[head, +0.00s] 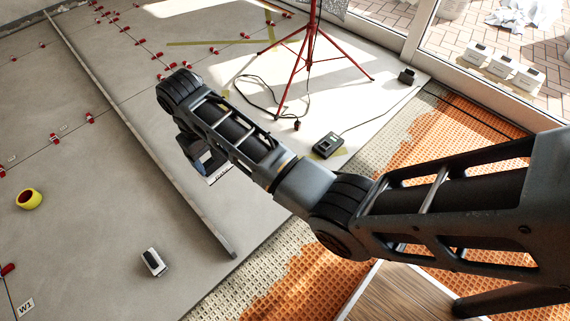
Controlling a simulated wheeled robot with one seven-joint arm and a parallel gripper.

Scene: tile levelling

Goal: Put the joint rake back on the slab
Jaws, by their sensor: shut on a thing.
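My gripper (205,163) hangs below my wrist, over the grey slab (105,190), to the right of a long metal straightedge (150,137). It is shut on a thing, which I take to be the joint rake. The arm and gripper body hide most of the jaws, so the rake's shape and its height above the slab cannot be made out. A small white and black device (152,262) lies on the slab in front, apart from my gripper.
A yellow tape roll (29,199) sits at the left. Red levelling clips (90,118) line the joints. A red tripod (310,60) and a dark charger (327,145) with cable stand behind. Orange matting (290,285) borders the slab. Bare slab is free left of the straightedge.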

